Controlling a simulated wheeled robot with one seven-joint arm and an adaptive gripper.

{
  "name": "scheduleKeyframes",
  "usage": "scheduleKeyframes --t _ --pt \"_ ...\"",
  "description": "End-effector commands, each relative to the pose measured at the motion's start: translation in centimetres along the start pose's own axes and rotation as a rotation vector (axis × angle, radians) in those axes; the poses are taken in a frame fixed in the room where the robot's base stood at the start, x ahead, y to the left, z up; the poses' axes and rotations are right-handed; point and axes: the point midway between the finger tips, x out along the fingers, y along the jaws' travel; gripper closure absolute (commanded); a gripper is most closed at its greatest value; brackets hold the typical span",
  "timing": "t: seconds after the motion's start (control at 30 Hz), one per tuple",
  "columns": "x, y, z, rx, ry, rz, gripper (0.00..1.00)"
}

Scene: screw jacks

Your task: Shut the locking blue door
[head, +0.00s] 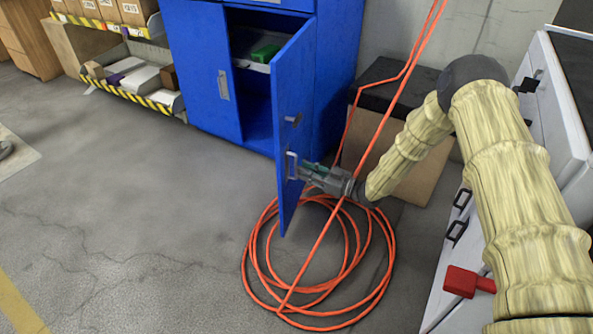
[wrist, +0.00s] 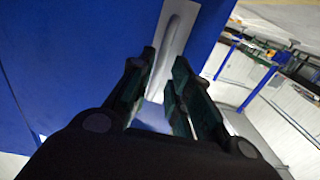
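The blue door (head: 290,120) of the blue cabinet stands swung well open, pointing out into the room. It carries a grey latch (head: 294,119) and a pale pull handle (head: 291,165) lower down. My gripper (head: 303,170) is at this lower handle, on the right side of the door. In the wrist view the handle (wrist: 174,42) lies in line with the gap between my fingertips (wrist: 164,62). The fingers are apart, and I see no clear contact with the handle.
The cabinet's left door (head: 205,75) is shut; a green item (head: 265,53) lies on the shelf inside. An orange hose (head: 325,318) is coiled on the floor under my gripper, and its line rises past my wrist. A cardboard box (head: 405,185) stands behind my arm. Floor at left is clear.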

Motion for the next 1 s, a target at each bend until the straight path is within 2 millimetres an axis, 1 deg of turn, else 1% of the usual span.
scheduleKeyframes --t 0.03,0.1,0.3,0.47,0.7,0.77,0.8,0.83,1.0 --pt "0.8 0.0 0.2 -0.001 0.001 -0.001 0.81" --pt "1.9 0.0 0.2 -0.001 0.001 0.0 0.81" --pt "3.7 0.0 0.1 -0.001 0.0 0.0 0.81" --pt "4.2 0.0 0.0 -0.001 0.0 0.0 0.81" --pt "4.3 0.0 0.0 0.0 0.0 0.001 0.81" --pt "4.3 0.0 0.0 0.0 0.0 0.001 0.9" --pt "4.2 0.0 0.0 0.0 0.0 0.001 0.97" --pt "4.2 0.0 0.0 0.0 0.0 0.001 1.0" --pt "4.2 0.0 0.0 0.0 0.0 0.001 1.0"
